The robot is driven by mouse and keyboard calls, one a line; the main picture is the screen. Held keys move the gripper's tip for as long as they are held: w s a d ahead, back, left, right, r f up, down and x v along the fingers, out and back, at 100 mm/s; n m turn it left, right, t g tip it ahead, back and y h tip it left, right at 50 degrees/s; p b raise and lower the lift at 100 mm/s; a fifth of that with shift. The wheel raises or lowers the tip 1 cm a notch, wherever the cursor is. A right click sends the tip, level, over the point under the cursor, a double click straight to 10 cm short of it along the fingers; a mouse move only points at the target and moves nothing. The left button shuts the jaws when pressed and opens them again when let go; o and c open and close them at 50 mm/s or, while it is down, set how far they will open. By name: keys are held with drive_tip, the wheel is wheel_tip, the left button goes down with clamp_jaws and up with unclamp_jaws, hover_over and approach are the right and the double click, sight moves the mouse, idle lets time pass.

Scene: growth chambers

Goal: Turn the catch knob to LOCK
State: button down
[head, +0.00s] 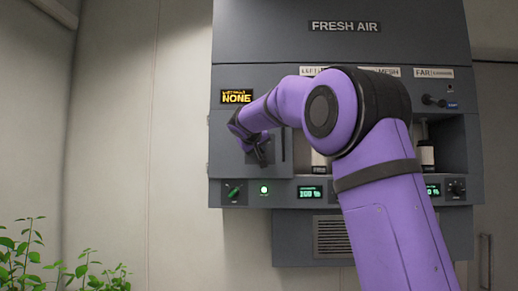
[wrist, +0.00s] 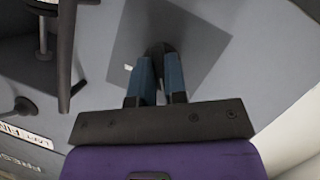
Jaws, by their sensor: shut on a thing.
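My gripper (head: 259,151) is at the grey door panel on the left of the FRESH AIR unit. In the wrist view its two blue fingers (wrist: 159,62) come together at their tips, shut on a small dark part that looks like the catch knob (wrist: 159,47). The fingers hide most of this knob, and its pointing direction and any LOCK mark cannot be read. Behind it is a flat grey face with a darker square shadow.
A yellow display (head: 237,97) reads NONE above the door. Green plants (head: 28,255) are at lower left.

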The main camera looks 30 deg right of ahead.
drive_tip(key=shift+n+h, duration=0.5)
drive_tip(key=shift+n, duration=0.3)
drive_tip(key=c, duration=1.1)
unclamp_jaws()
drive_tip(key=shift+c, duration=0.2)
drive_tip(key=shift+a, duration=0.15)
drive_tip(key=v, duration=1)
drive_tip(key=shift+s+a, duration=0.2)
drive_tip(key=shift+a, duration=0.05)
